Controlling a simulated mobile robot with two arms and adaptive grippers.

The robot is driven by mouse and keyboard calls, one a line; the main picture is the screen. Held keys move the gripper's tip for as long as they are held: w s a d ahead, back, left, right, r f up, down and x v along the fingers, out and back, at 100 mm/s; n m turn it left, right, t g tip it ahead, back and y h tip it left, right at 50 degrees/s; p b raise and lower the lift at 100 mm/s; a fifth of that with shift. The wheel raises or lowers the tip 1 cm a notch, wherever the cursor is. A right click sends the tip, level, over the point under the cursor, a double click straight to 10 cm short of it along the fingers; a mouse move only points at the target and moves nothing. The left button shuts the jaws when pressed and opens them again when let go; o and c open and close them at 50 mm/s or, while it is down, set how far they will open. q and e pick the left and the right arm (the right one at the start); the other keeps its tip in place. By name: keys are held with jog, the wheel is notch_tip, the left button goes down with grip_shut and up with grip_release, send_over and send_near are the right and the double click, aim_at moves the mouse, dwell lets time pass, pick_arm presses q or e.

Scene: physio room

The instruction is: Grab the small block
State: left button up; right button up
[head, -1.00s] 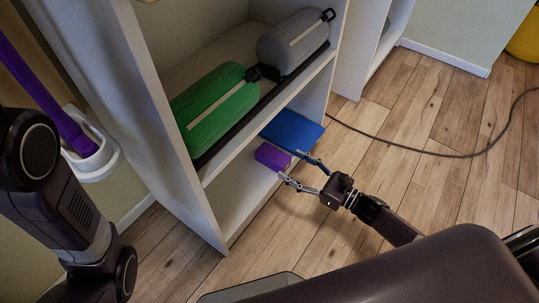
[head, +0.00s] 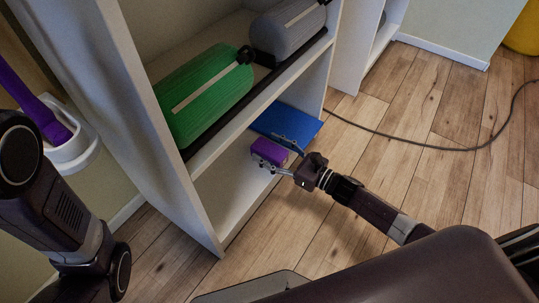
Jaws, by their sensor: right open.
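The small block (head: 269,151) is purple and lies on the lower shelf (head: 225,193) of the white shelf unit, at the near edge of a flat blue item. My right gripper (head: 277,154) reaches in from the right with its fingers open. One finger is at the block's near side and the other is by its far right side, over the blue item. I cannot tell whether either finger touches the block. My left arm shows at the left edge, but its gripper is out of view.
The blue flat item (head: 287,124) lies beside the block. The upper shelf holds a green roll (head: 205,98) and a grey roll (head: 287,30). A shelf side panel (head: 172,120) stands left of the block. A dark cable (head: 420,152) crosses the wooden floor.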

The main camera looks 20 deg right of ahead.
jog(key=c, duration=1.2)
jog(key=shift+r, duration=0.1)
jog(key=shift+c, duration=0.2)
